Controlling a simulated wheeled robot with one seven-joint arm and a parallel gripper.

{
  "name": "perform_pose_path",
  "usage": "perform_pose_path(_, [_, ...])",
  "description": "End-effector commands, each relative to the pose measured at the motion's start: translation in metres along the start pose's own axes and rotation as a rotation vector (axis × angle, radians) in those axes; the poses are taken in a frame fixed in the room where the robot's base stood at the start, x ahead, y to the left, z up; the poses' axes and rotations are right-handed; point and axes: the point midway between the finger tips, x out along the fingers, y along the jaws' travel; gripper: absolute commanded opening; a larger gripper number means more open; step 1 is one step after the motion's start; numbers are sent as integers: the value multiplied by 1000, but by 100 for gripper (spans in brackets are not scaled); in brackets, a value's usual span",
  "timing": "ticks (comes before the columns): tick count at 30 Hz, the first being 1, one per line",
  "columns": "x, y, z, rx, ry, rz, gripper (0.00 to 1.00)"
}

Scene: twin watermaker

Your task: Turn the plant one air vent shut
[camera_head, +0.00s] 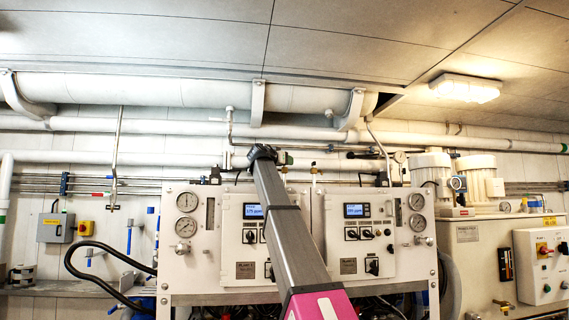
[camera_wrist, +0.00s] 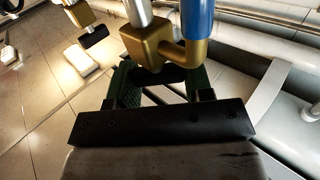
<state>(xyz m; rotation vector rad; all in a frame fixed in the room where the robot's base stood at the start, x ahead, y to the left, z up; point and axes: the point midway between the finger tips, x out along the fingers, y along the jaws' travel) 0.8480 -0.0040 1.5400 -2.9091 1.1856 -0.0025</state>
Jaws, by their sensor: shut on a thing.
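In the wrist view, a brass air vent valve (camera_wrist: 143,46) with a blue handle (camera_wrist: 198,18) sits at the top middle, joined to a pale pipe. The handle runs up the picture, roughly alongside the pipe. The green-padded fingers of my gripper (camera_wrist: 162,75) stand on either side of the valve's lower brass part, shut on it; the exact contact is partly hidden. In the head view my gripper (camera_head: 263,153) is small and dark at the far end of my arm, up at the pipes above the white panels. The vent cannot be made out there.
Another brass fitting (camera_wrist: 81,14) shows at the upper left of the wrist view. White pipes (camera_head: 180,90) run under the ceiling. The left panel (camera_head: 228,243) and right panel (camera_head: 338,240) stand below my gripper. Two pale motors (camera_head: 432,170) stand to the right.

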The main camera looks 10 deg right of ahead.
Motion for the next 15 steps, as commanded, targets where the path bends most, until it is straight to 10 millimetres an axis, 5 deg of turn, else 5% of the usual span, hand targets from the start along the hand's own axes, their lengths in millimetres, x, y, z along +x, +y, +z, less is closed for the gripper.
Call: perform_pose_path(15, [0,0,1,0,-2,150,23])
